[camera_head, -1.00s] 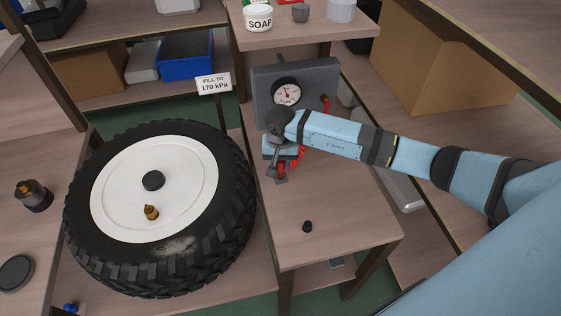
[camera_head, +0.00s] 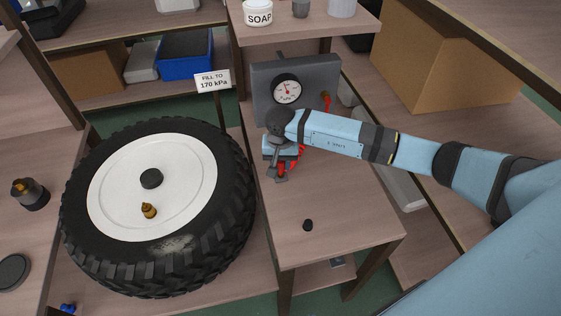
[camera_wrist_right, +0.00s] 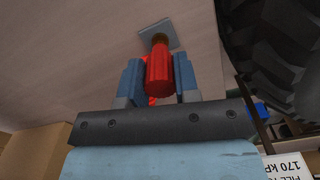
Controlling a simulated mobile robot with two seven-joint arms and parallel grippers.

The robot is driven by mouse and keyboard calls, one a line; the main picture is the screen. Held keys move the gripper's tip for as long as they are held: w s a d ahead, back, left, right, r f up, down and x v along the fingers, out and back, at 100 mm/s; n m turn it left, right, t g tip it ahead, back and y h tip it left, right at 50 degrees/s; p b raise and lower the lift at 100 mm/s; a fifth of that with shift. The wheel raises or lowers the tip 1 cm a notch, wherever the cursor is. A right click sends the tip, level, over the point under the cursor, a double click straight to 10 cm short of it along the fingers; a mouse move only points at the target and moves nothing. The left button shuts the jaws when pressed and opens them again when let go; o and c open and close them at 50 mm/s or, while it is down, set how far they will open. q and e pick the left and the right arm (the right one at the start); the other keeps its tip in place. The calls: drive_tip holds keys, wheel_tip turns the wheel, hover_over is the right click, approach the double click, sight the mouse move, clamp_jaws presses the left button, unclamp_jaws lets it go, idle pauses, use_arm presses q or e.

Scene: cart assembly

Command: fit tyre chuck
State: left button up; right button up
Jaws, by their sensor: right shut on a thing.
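The tyre (camera_head: 225,240) lies flat with its white wheel disc (camera_head: 120,190) facing up. A brass valve stem (camera_head: 149,211) stands on the disc, below the dark hub cap (camera_head: 151,178). My right gripper (camera_head: 281,170) is at the small table, right of the tyre. It is shut on the red tyre chuck (camera_wrist_right: 159,70), which sits between both fingers in the right wrist view. A small grey plate (camera_wrist_right: 160,34) shows just beyond the chuck's tip; I cannot tell whether they touch. The red hose (camera_head: 298,157) shows beside the gripper. My left gripper is out of view.
A grey gauge box (camera_head: 323,78) with a round dial (camera_head: 286,90) stands behind my right gripper. A sign (camera_head: 213,81) reads "FILL TO 170 kPa". A small black cap (camera_head: 308,225) lies on the table front, otherwise clear. A shelf with a soap tub (camera_head: 258,13) overhangs behind.

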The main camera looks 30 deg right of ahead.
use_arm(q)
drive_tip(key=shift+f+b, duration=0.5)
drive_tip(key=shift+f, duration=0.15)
use_arm(e)
drive_tip(key=shift+f, duration=0.7)
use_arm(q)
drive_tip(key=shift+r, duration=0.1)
use_arm(e)
drive_tip(key=o, duration=1.1)
drive_tip(key=shift+r, duration=0.7)
use_arm(q)
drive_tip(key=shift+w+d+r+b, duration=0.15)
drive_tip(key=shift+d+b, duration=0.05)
drive_tip(key=shift+b, duration=0.15)
use_arm(e)
wheel_tip(320, 180, up, 12)
drive_tip(key=shift+r, duration=0.2)
drive_tip(key=shift+a+f, duration=0.1)
